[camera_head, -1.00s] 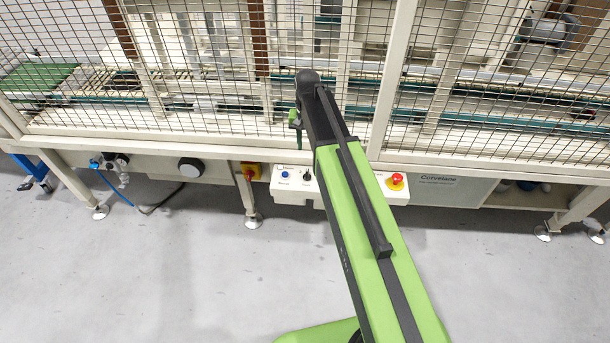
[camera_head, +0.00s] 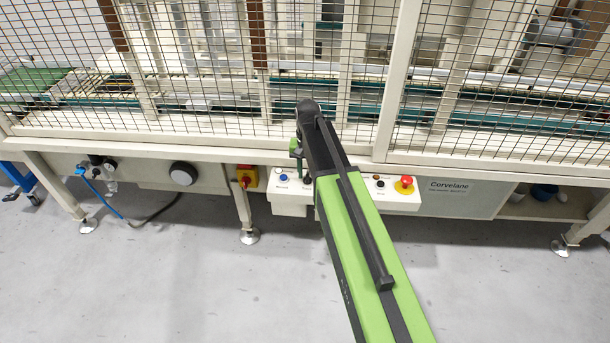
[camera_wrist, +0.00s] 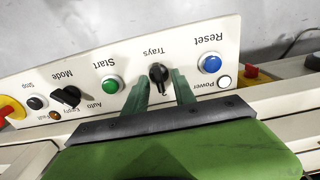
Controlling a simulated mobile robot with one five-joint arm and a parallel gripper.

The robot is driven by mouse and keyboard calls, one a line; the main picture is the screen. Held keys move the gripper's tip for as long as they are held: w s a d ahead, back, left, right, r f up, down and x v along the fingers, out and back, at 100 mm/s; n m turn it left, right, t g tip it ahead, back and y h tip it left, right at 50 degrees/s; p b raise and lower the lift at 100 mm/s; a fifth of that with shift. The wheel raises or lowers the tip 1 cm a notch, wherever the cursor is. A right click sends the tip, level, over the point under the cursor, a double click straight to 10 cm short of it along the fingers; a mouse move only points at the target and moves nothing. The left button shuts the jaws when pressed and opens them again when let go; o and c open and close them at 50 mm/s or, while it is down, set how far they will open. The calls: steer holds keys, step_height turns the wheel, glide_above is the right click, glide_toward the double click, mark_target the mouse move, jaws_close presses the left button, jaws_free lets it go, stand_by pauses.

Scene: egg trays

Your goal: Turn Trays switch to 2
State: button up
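The Trays switch (camera_wrist: 158,75) is a black rotary knob on a white control panel, seen upside down in the wrist view. A small 2 is printed beside it; I cannot tell for sure which mark the knob points to. My gripper (camera_wrist: 160,79) is open, with one green finger on each side of the knob. Contact with the knob cannot be made out. In the head view my gripper (camera_head: 296,151) is at the panel's (camera_head: 345,197) upper edge, and my arm hides the panel's middle.
Near the switch are the green Start button (camera_wrist: 110,85), blue Reset button (camera_wrist: 210,64), white Power lamp (camera_wrist: 224,81) and black Mode knob (camera_wrist: 66,97). A red emergency stop (camera_head: 404,184) is at the panel's right end. Wire mesh fencing (camera_head: 480,90) stands above; the floor (camera_head: 200,290) in front is clear.

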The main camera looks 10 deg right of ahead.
jaws_close()
steer(key=shift+a, duration=0.35)
steer(key=shift+d, duration=0.15)
steer(key=shift+d+n, duration=0.1)
steer(key=shift+n, duration=0.4)
steer(key=n, duration=0.4)
steer(key=shift+n, duration=2)
steer(key=shift+d, duration=0.1)
